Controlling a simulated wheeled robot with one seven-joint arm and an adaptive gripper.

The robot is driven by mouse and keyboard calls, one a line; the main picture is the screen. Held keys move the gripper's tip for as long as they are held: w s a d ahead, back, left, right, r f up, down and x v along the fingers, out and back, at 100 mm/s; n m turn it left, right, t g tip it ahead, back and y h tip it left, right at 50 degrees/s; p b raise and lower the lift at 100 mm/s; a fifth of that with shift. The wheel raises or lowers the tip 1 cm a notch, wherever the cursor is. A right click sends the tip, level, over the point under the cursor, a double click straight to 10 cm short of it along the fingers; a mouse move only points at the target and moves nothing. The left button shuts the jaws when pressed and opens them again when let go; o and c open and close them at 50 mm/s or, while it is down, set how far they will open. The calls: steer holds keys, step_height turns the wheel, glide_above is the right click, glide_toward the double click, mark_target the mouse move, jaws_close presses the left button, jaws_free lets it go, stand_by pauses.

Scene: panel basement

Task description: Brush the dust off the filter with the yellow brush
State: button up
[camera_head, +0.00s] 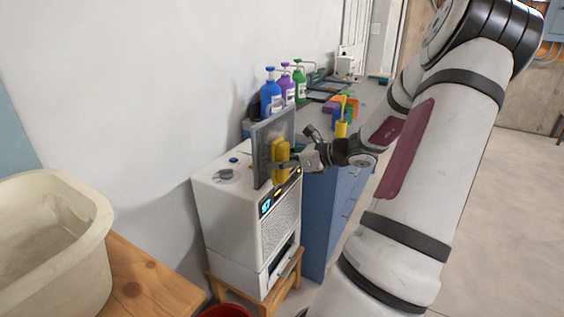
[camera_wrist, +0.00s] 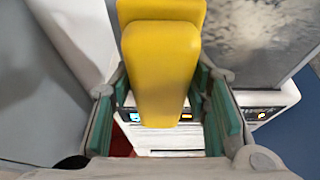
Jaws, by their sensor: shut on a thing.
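The filter (camera_head: 262,140) is a grey framed panel standing upright on top of the white appliance (camera_head: 240,212). In the wrist view its grey face (camera_wrist: 255,40) shows mottled, dust-like patches at the upper right. My gripper (camera_head: 292,164) is shut on the yellow brush (camera_head: 280,152), beside the filter's face. In the wrist view the brush (camera_wrist: 160,70) fills the middle, between the green finger pads. The bristles are hidden, so I cannot tell whether they touch the filter.
Blue, purple and green pump bottles (camera_head: 270,93) stand on the counter behind the filter. Coloured blocks (camera_head: 345,108) and a yellow item lie on the counter. A beige basin (camera_head: 55,240) stands on a wooden table (camera_head: 150,280) at left. A red bucket (camera_head: 222,311) is below.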

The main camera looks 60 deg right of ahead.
steer(key=shift+w, duration=0.95)
stand_by(0.3)
